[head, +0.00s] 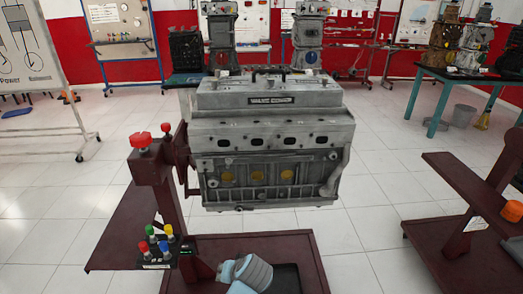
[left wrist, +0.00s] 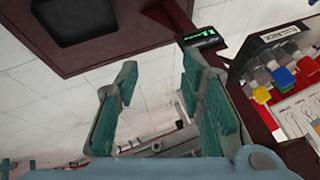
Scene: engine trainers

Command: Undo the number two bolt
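A grey engine block (head: 268,140) with a lettered top cover hangs on a dark red stand (head: 170,190). A small panel with coloured capped bolts in red, yellow, green and blue (head: 163,243) sits low on the stand; I cannot tell which is number two. In the left wrist view the bolt panel (left wrist: 285,80) is at the right, beside a small green-lit display (left wrist: 202,37). My left gripper (left wrist: 160,65) has its teal fingers apart and empty, left of the panel. In the head view only a light blue part of my left arm shows at the bottom, its fingers hidden.
A black tray (head: 285,279) lies on the stand's base behind my arm. A red knob (head: 141,140) tops the stand. Another dark red stand (head: 470,205) is at the right. A teal table (head: 455,80) with engines stands behind. White tiled floor is free between them.

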